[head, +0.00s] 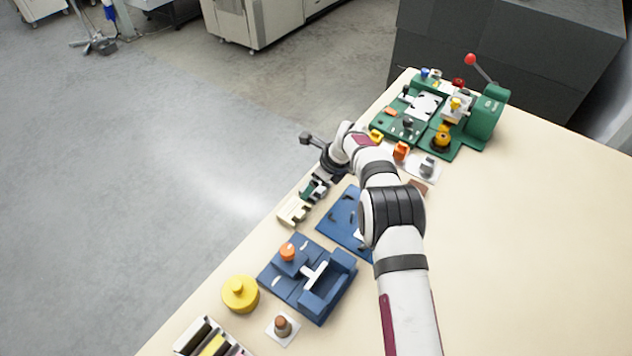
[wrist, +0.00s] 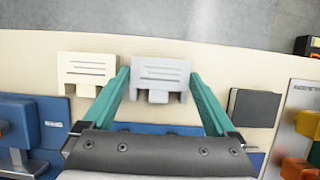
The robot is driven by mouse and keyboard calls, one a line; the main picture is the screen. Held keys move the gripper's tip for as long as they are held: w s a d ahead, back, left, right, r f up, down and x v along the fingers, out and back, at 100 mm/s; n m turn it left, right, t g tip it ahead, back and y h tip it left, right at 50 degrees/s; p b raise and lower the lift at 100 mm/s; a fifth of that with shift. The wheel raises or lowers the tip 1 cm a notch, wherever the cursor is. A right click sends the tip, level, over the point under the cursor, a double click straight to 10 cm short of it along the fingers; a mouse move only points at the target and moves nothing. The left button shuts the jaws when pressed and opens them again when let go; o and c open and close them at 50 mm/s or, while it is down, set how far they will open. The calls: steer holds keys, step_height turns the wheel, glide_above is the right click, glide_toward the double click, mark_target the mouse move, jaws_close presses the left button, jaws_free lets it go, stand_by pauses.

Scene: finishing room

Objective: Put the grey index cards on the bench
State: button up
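The grey index cards (wrist: 161,73), a light grey block with dark lines and short legs, are near the bench's edge in the wrist view. My gripper (wrist: 158,82) has its two teal fingers apart, one on each side of the grey cards. A narrow gap shows at the left finger; the right fingertip is very close to the cards, and contact is unclear. In the head view my gripper (head: 312,188) is low over the bench's left edge and mostly hides the cards. The cream bench (head: 520,240) runs beneath; whether the cards rest on it is unclear.
A similar cream block (wrist: 87,68) stands to the left and a dark block (wrist: 252,107) to the right. Blue fixtures (head: 308,278), a yellow knob (head: 240,293) and a green machine (head: 487,115) line the bench. Its right side is clear.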

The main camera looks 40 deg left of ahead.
steer(key=shift+o, duration=0.2)
steer(key=v, duration=1.2)
steer(key=s+d+r+n+h, duration=0.1)
steer(key=s+d+r+n, duration=0.15)
steer(key=d+r, duration=0.5)
steer(key=s+d+r+n, duration=0.2)
steer(key=s+d+r, duration=0.15)
steer(key=d, duration=0.75)
steer(key=s+d+n+h, duration=0.1)
steer(key=s+d+n, duration=0.3)
steer(key=s+d, duration=0.4)
steer(key=s+d+n, duration=0.4)
steer(key=s+d, duration=0.4)
steer(key=s, duration=0.7)
steer(key=shift+s+d+f+h, duration=0.3)
steer(key=shift+s+f+h, duration=0.05)
steer(key=shift+h, duration=0.05)
